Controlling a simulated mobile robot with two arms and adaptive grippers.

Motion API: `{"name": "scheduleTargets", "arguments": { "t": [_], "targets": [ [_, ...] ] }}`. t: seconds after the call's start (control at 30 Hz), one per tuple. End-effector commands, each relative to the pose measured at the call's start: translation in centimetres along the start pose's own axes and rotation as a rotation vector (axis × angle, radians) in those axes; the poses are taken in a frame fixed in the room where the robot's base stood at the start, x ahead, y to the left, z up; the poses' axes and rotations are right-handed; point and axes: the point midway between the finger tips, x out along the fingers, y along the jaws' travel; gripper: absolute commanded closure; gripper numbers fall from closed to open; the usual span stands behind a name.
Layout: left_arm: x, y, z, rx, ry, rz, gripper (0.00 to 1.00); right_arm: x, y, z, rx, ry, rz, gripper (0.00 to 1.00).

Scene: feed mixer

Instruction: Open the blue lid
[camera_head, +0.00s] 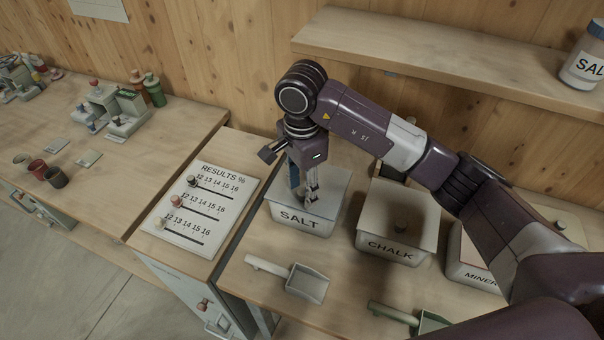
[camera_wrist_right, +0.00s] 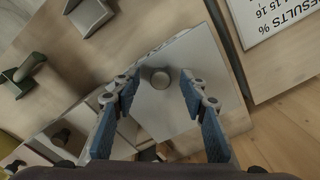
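No clearly blue lid shows; the bin lids look grey. The SALT bin (camera_head: 300,220) stands under my right gripper (camera_head: 303,195), with a flat grey lid (camera_head: 335,190). In the right wrist view, this lid (camera_wrist_right: 205,60) has a round knob (camera_wrist_right: 160,78) near its middle. My right gripper (camera_wrist_right: 160,90) is open, its blue-padded fingers on either side of the knob, apart from it in that view. In the head view the gripper hides the knob. My left gripper is not in view.
The CHALK bin (camera_head: 398,215) and MINERAL bin (camera_head: 470,262) stand to the right. A grey scoop (camera_head: 305,284) and green scoop (camera_head: 430,322) lie in front. The results board (camera_head: 200,205) is left. A shelf (camera_head: 450,60) overhangs behind, holding a salt jar (camera_head: 583,62).

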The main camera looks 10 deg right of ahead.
Motion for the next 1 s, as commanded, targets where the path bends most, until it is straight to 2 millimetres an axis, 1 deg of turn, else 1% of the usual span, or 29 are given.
{"name": "scheduleTargets", "arguments": {
  "t": [0.1,0.3,0.37,0.67,0.83,1.0],
  "targets": [
    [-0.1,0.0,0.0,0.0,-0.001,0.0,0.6,0.3,0.0,0.0,-0.001,0.0,-0.001,0.6],
    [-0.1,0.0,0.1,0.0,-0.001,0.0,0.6,0.4,0.0,0.0,0.0,-0.001,-0.001,0.6],
    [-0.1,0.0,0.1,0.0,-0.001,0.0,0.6,0.4,0.0,0.0,0.0,-0.001,-0.001,0.66],
    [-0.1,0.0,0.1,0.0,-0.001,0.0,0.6,0.4,0.0,0.0,0.0,-0.001,-0.001,0.99],
    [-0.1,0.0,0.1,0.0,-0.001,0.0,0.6,0.2,-0.1,-0.1,0.001,-0.007,0.004,1.0],
    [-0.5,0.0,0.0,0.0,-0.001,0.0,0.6,-0.9,-0.4,-0.5,0.005,-0.072,0.05,1.0]
  ]
}}
